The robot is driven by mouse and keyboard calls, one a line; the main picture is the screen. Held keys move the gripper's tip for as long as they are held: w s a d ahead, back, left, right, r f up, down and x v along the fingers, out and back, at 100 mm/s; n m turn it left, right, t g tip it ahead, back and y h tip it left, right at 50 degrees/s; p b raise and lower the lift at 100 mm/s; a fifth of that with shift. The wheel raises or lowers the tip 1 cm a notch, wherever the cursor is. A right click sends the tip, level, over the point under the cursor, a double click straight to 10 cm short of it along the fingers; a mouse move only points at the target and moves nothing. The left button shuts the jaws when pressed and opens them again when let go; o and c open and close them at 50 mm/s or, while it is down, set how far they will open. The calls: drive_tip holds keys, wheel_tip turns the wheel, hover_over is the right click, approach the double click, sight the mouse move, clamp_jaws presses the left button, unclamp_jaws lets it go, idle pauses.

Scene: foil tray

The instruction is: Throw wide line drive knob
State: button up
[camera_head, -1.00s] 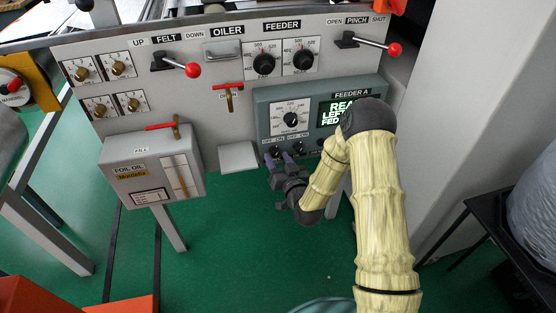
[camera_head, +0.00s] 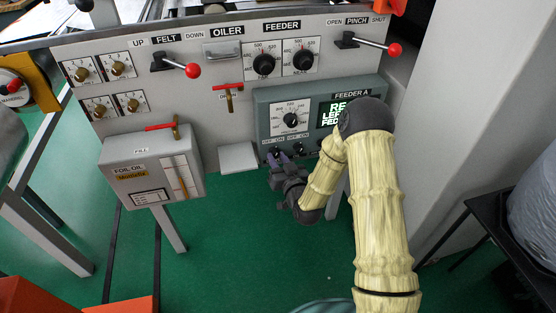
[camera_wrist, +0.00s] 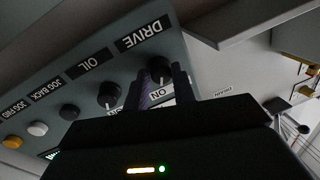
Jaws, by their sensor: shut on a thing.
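The grey-green FEEDER A box (camera_head: 262,112) hangs on the front of the machine. The drive knob (camera_wrist: 158,64) is small and dark, beside the DRIVE label (camera_wrist: 140,34), which reads upside down in the wrist view. My gripper (camera_head: 277,158) reaches it from below and in front; it also shows in the wrist view (camera_wrist: 160,82), its purple fingers shut on the knob. The fingers hide most of the knob, so its pointer angle cannot be told. Part of an ON mark (camera_wrist: 158,94) shows between the fingers.
The oil knob (camera_wrist: 109,95) is close beside my gripper. Jog buttons (camera_wrist: 37,128) line up past it. A grey ledge (camera_head: 238,157) is just left of the box, with the foil oil tank (camera_head: 150,172) farther left. Green floor below is clear.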

drive_tip(key=n+b, duration=0.1)
drive_tip(key=n, duration=0.4)
drive_tip(key=shift+s+a+n+b, duration=0.1)
drive_tip(key=shift+n+b, duration=0.2)
drive_tip(key=shift+n, duration=0.1)
drive_tip(key=n, duration=0.2)
drive_tip(key=n+h+b, duration=0.1)
drive_tip(key=n, duration=0.1)
drive_tip(key=shift+r+n+g+h, duration=0.15)
drive_tip(key=shift+n+g+h, duration=0.15)
drive_tip(key=o, duration=1)
drive_tip(key=shift+s, duration=0.1)
